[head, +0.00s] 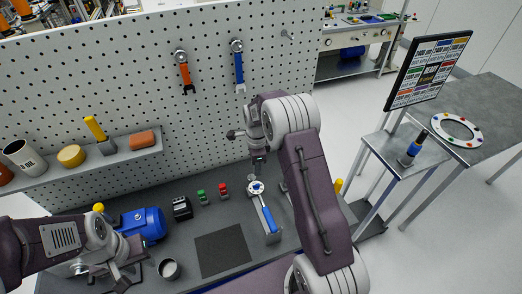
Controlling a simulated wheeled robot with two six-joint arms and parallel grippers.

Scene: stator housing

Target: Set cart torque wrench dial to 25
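A blue-handled wrench-like tool (267,217) with a round white and blue dial head (256,188) lies in a grey holder on the bench. A second blue and black tool (412,149) stands on the small grey cart (388,158) at the right. I cannot tell for certain which is the cart torque wrench, and no dial number is readable. My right gripper (259,169) points down just above the dial head; contact and finger opening are too small to tell. My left gripper (127,269) is low at the left near the blue motor; its fingers are not clear.
A white pegboard (130,80) with a shelf (85,160) rises behind. A screen (428,68) stands by the cart.

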